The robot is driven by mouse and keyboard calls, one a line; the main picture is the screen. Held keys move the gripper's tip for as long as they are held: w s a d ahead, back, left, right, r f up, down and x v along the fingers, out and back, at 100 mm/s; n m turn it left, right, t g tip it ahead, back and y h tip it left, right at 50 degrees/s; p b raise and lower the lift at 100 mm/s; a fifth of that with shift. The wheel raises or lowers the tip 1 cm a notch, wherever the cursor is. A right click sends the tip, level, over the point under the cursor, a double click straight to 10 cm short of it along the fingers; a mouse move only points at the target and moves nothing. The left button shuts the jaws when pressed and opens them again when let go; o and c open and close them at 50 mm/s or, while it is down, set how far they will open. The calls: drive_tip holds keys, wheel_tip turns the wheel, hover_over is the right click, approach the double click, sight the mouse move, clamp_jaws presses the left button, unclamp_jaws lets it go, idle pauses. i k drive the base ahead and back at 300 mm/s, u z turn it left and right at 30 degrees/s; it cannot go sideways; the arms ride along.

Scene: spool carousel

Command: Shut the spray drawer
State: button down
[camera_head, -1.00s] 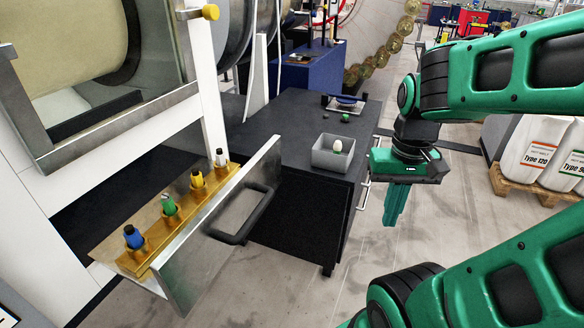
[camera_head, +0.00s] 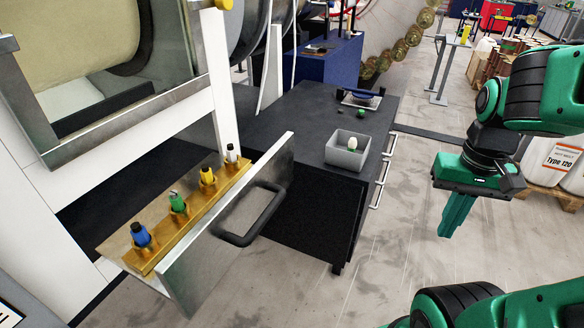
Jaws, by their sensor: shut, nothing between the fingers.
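The spray drawer (camera_head: 222,257) stands pulled out from the white machine frame at the lower left. Its metal front panel carries a dark bar handle (camera_head: 262,222). A brass rack in the drawer (camera_head: 190,214) holds several small nozzles with blue, green, yellow and white-and-black tops, standing upright. My gripper (camera_head: 455,216) hangs fingers down over the floor on the right, well apart from the drawer and its handle. Its green fingers are together with nothing between them.
A dark cabinet (camera_head: 300,110) stands behind the drawer, with a grey bin (camera_head: 347,152) holding a pale egg-shaped item on top. Silver handles (camera_head: 383,170) stick out from its right side. Open floor (camera_head: 400,235) lies between the drawer and my gripper.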

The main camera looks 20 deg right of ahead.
sight(189, 251)
drive_tip(key=k, duration=1.2)
drive_tip(key=u, duration=0.4)
drive_tip(key=i, duration=1.05)
drive_tip(key=u, duration=0.05)
